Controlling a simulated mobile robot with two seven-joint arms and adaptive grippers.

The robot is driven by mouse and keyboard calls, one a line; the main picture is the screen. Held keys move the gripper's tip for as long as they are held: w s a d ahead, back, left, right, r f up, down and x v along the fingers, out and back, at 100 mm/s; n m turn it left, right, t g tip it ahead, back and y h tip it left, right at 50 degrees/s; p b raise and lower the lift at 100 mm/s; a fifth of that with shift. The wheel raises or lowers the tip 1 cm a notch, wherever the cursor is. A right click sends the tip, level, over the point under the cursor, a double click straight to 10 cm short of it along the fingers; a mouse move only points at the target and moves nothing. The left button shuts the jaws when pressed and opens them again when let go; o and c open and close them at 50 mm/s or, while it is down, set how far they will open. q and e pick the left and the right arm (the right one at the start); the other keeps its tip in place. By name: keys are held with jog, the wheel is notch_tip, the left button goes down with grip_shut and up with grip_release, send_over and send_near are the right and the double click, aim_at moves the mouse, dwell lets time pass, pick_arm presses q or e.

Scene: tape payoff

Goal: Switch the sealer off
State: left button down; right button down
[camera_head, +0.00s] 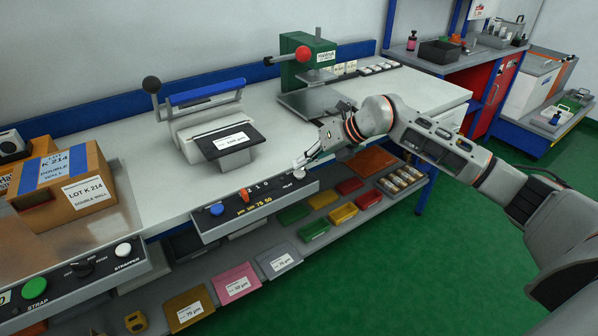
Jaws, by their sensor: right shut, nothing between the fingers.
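The sealer (208,128) is a pale machine with a blue bar and a black ball-ended lever, on the grey bench. Its control panel (222,229) runs along the bench's front edge. The panel carries a blue button (217,209), an orange control (244,194) and a white knob (299,173) at its right end. My right gripper (306,161) is shut and empty, its tips close at the white knob. I cannot tell whether they touch it. The knob's setting is too small to read. My left gripper is out of view.
A green press (308,52) with a red ball handle stands behind my right gripper. Cardboard boxes (70,185) and the strapper panel (75,280) are at the left. Coloured bins (342,212) sit on the lower shelf. Green floor is clear in front.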

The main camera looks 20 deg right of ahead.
jog(key=shift+f, duration=0.15)
dwell(0.4)
jog(key=shift+f, duration=0.6)
dwell(0.5)
jog(key=shift+r+p, duration=0.55)
jog(key=shift+r, duration=0.25)
